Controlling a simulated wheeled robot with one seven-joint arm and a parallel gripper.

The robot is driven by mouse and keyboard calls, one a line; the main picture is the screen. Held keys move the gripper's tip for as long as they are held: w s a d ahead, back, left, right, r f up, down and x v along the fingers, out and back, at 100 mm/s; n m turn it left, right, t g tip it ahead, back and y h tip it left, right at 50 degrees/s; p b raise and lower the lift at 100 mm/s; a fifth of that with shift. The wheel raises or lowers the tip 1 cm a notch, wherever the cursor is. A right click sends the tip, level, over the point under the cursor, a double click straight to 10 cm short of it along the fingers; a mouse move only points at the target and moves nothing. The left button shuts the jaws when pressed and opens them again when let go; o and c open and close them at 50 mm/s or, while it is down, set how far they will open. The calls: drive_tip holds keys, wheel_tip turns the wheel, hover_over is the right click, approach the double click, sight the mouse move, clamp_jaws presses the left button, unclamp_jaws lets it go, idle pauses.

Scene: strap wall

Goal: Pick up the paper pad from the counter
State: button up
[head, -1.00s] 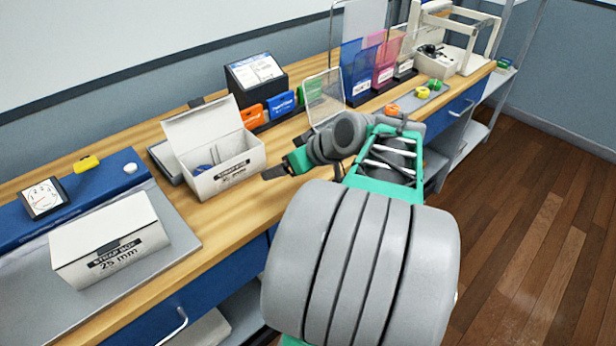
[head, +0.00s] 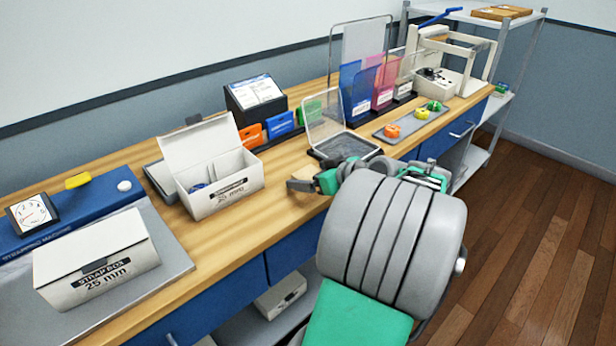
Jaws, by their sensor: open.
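A white printed sheet or pad (head: 257,91) rests on a sloped black stand (head: 250,112) at the back of the wooden counter; I cannot tell for sure that it is the paper pad. No other paper pad shows clearly. My gripper (head: 303,183) is over the counter's front edge, right of the open white strap box and in front of the clear-lidded case. It is open, and no object shows in it. It is apart from the black stand, nearer to me. My own arm hides part of the counter front.
An open strap box (head: 222,190) and a closed one (head: 95,262) stand to the left. A clear-lidded case (head: 340,140) stands behind my gripper. Colored holders (head: 372,88) and a tray with small rolls (head: 414,122) are further right. Bare counter lies right of the open box.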

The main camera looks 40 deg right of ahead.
drive_tip(key=shift+c, duration=0.3)
drive_tip(key=c, duration=1.3)
drive_tip(key=shift+c, duration=0.2)
